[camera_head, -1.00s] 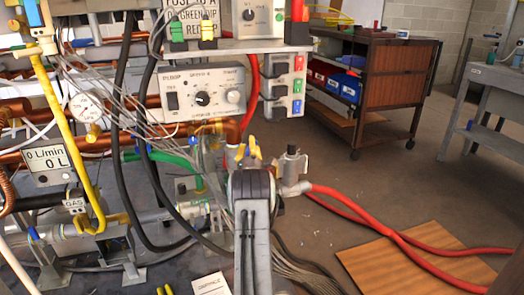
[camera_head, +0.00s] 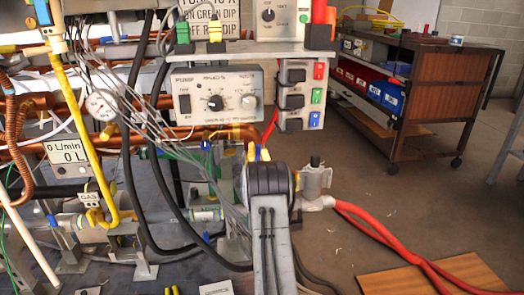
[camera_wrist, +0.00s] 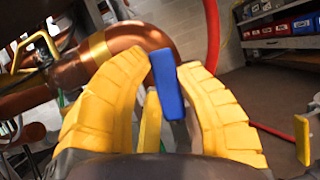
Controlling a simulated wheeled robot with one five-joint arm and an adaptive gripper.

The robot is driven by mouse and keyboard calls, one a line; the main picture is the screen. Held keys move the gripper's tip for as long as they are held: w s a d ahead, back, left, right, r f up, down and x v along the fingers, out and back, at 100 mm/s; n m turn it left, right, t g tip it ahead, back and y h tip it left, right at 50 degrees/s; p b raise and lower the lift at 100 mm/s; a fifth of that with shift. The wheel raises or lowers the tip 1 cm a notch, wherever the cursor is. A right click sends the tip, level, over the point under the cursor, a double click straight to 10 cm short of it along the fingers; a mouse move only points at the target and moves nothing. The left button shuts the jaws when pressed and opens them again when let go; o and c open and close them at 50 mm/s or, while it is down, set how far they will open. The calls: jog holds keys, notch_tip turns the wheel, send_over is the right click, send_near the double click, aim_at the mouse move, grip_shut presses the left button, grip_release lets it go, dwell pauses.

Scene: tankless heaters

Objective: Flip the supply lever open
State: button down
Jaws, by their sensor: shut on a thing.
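A blue lever (camera_wrist: 167,85) stands between the two yellow fingers of my gripper (camera_wrist: 168,72) in the wrist view. The fingers are closed in around it, with its top showing between their tips. In the head view my gripper (camera_head: 258,153) is in front of the copper pipework, below the grey control panel (camera_head: 228,88).
A copper elbow pipe (camera_wrist: 140,40) is just beyond the fingers. A grey metal fitting (camera_head: 316,182) with a red hose (camera_head: 375,225) is close on the right. Black hoses and grey wires crowd the left. Open floor lies before the brown cart (camera_head: 430,100).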

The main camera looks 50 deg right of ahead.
jog(key=shift+w+a, duration=0.15)
jog(key=c, duration=0.8)
grip_release()
jog(key=shift+f, duration=0.1)
jog(key=shift+c, duration=0.2)
jog(key=v, duration=1.2)
jog(key=shift+c, duration=0.3)
